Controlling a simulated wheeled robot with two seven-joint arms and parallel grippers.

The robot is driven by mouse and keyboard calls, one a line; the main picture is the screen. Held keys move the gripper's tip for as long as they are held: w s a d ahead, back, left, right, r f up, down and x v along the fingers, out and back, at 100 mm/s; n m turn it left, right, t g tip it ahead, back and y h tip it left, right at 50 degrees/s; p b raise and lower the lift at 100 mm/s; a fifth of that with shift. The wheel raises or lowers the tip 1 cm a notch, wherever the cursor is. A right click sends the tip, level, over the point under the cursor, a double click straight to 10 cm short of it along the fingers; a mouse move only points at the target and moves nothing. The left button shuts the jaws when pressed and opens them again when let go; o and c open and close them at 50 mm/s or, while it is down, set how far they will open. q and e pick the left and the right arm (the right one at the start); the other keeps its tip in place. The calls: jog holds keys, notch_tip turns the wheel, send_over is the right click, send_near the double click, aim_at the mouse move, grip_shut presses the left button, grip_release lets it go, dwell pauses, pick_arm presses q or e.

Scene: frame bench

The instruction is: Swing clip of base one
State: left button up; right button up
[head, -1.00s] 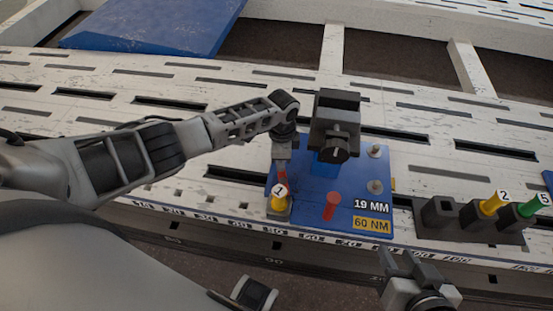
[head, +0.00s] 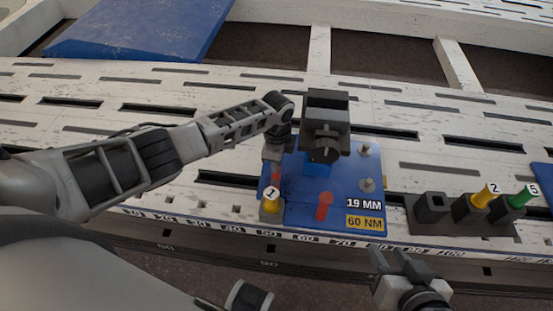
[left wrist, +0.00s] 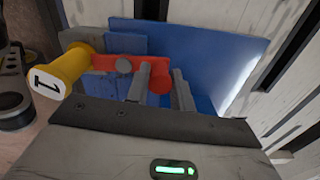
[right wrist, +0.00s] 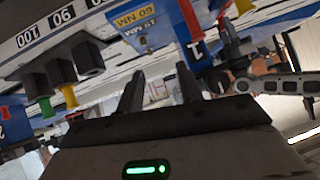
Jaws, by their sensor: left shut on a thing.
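Base one is a blue plate (head: 300,215) with a black block (head: 326,120) on it, on the white slotted bench. A yellow plug marked 1 (head: 271,195) stands at its front left corner. The red clip (head: 276,172) lies behind the plug. In the left wrist view the clip (left wrist: 115,62) runs as a bar from beside the yellow plug (left wrist: 72,68) to a round red end. My left gripper (head: 272,155) is shut on that end, with one finger on each side. My right gripper (head: 388,262) is open and empty in front of the bench edge.
A red peg (head: 324,206) stands on the plate near the labels, with metal studs (head: 367,185) at the right. A dark socket row (head: 440,215) with yellow plug 2 (head: 487,195) and green plug 5 (head: 523,197) sits to the right. A blue panel (head: 140,28) lies at the back left.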

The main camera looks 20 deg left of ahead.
pick_arm(q)
jog(key=o, duration=1)
notch_tip(320, 180, up, 16)
jog(key=p, duration=0.5)
pick_arm(e)
notch_tip(320, 180, up, 9)
jog(key=s+d+t, duration=0.1)
jog(key=d, duration=0.1)
jog(key=shift+d+m+t+h, duration=0.15)
jog(key=shift+m+t+h, duration=0.15)
jog(key=shift+t, duration=0.1)
jog(key=shift+f, duration=0.1)
